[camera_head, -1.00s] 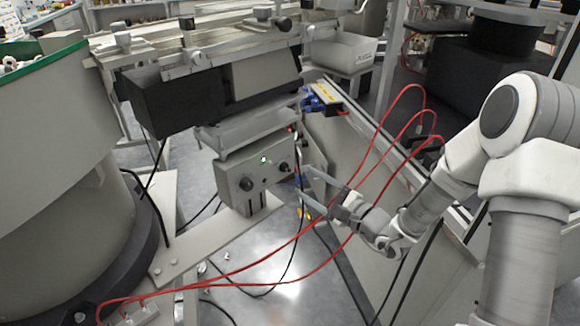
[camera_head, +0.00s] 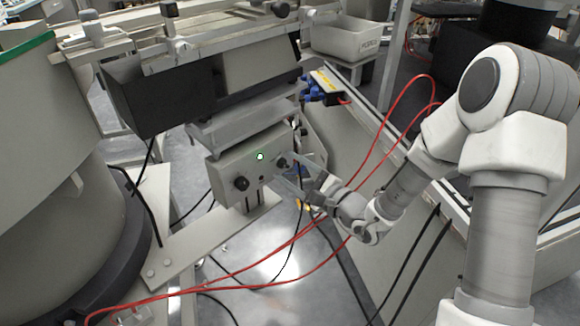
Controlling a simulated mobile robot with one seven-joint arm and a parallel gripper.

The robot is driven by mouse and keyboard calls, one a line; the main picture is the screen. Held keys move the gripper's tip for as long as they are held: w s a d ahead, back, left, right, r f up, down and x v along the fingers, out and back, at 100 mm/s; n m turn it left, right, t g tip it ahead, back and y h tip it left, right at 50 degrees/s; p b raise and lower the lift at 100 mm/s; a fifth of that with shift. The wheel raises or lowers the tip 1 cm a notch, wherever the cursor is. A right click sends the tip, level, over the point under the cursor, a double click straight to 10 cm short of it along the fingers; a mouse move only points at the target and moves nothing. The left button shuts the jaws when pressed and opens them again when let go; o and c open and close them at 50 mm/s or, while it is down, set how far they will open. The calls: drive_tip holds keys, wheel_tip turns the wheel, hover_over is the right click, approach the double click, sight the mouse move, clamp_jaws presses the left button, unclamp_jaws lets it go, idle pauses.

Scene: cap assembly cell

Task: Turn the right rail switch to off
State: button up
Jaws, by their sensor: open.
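A grey control box (camera_head: 222,174) hangs below the rail unit in the middle of the head view. Its front has a black knob (camera_head: 241,183) at left, a lit green light (camera_head: 260,156) in the middle and a second black knob (camera_head: 282,162) at right. My gripper (camera_head: 290,172) is open at the right end of the box. Its two fingers lie above and below the right knob in the picture. I cannot tell whether they touch it. The knob's pointer setting is too small to read.
The rail unit (camera_head: 255,68) with its dark block (camera_head: 165,95) is above the box. A large round bowl feeder (camera_head: 50,150) stands at left. Red cables (camera_head: 200,285) run below my arm. A grey bin (camera_head: 345,38) is behind at the upper right.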

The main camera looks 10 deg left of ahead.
clamp_jaws()
idle(0.5)
drive_tip(key=m+p, duration=0.4)
drive_tip(key=shift+r+m, duration=0.2)
drive_tip(key=shift+m, duration=0.1)
drive_tip(key=m+p, duration=0.4)
drive_tip(key=shift+d+f, duration=0.1)
drive_tip(key=shift+f, duration=0.1)
idle(0.4)
